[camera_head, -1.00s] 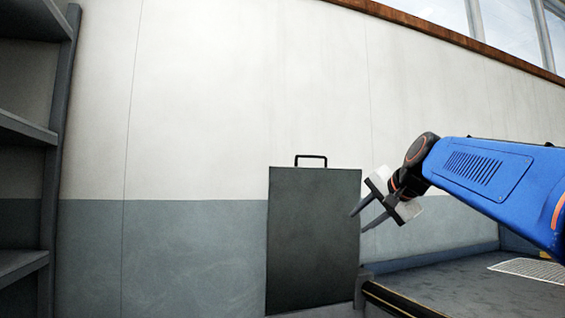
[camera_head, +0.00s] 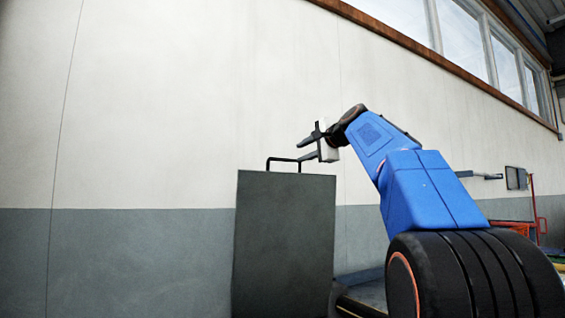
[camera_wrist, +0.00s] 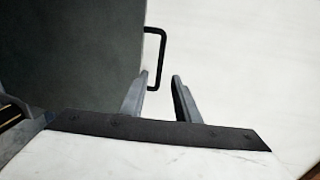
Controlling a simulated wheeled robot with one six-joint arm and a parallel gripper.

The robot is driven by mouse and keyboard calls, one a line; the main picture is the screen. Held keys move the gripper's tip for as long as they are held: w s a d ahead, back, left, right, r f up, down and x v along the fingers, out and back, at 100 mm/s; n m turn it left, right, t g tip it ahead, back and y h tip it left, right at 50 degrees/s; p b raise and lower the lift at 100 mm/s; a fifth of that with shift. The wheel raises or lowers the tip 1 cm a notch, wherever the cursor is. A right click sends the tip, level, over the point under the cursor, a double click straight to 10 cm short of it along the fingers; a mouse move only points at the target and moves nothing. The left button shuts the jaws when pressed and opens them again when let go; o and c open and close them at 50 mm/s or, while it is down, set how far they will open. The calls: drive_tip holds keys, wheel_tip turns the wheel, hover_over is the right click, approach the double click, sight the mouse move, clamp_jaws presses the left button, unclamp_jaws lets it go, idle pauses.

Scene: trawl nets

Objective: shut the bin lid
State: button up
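The bin lid (camera_head: 284,245) is a dark grey panel standing upright, raised open, in front of the wall. Its black bar handle (camera_head: 283,158) sticks up from the top edge. My gripper (camera_head: 302,150) is open, at the right end of the handle, with one finger above the other. In the wrist view the lid (camera_wrist: 70,45) fills the upper left and the handle (camera_wrist: 163,48) reaches toward the space between my fingertips (camera_wrist: 160,84). I cannot tell whether a finger touches it. The bin's body is mostly out of view below.
A pale wall (camera_head: 170,110) with a grey lower band stands behind the lid. A dark ledge with a yellow stripe (camera_head: 355,308) lies low, right of the lid. Red-framed equipment (camera_head: 538,215) is farther right.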

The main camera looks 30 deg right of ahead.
sight(285, 160)
drive_tip(key=w, duration=0.4)
drive_tip(key=w+f, duration=0.1)
drive_tip(key=w, duration=0.8)
drive_tip(key=shift+a+f, duration=0.2)
drive_tip(key=shift+f, duration=0.05)
clamp_jaws()
